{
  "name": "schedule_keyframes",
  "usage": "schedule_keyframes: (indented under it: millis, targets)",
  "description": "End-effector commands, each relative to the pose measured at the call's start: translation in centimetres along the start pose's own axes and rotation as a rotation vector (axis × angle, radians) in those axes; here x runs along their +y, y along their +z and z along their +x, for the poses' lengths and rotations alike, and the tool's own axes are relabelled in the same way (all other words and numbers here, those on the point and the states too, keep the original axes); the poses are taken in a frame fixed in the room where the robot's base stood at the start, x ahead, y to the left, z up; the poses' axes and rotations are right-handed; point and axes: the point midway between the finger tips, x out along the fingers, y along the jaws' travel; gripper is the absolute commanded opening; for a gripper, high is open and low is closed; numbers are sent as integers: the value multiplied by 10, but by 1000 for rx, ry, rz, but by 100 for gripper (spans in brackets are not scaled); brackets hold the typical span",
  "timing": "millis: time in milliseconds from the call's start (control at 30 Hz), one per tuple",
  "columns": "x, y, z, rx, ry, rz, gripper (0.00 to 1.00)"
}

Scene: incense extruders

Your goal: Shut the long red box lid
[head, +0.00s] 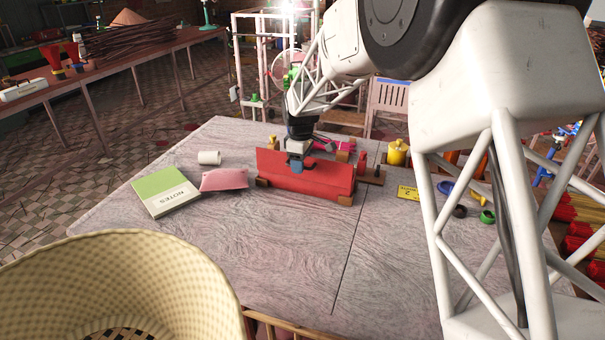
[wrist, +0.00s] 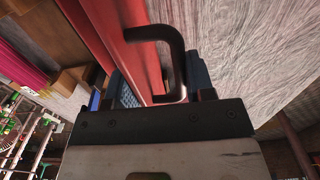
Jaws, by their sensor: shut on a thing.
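The long red box (head: 312,188) lies near the far middle of the grey table, held between small wooden blocks. Its lid (head: 270,162) appears tilted up along the far side; how far it stands open is hard to tell. My gripper (head: 296,163) is over the box at its left half. In the wrist view, a dark curved handle (wrist: 176,50) on the red surface (wrist: 140,50) reaches in between my fingers (wrist: 160,88). My gripper is shut on this handle. My gripper hides part of the lid in the head view.
A green and white notebook (head: 166,192), a pink pouch (head: 224,179) and a white roll (head: 209,157) lie left of the box. A yellow pot (head: 397,153) and a yellow card (head: 408,193) are to the right. The table's front is clear; a woven basket (head: 130,265) stands before it.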

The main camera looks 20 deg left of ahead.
Motion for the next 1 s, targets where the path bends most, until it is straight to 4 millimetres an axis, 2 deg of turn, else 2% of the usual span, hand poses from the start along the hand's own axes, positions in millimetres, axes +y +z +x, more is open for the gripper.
schedule_keyframes:
  millis: [1000]
  targets:
    - [14, 0, -1, 0, 1, 0, 45]
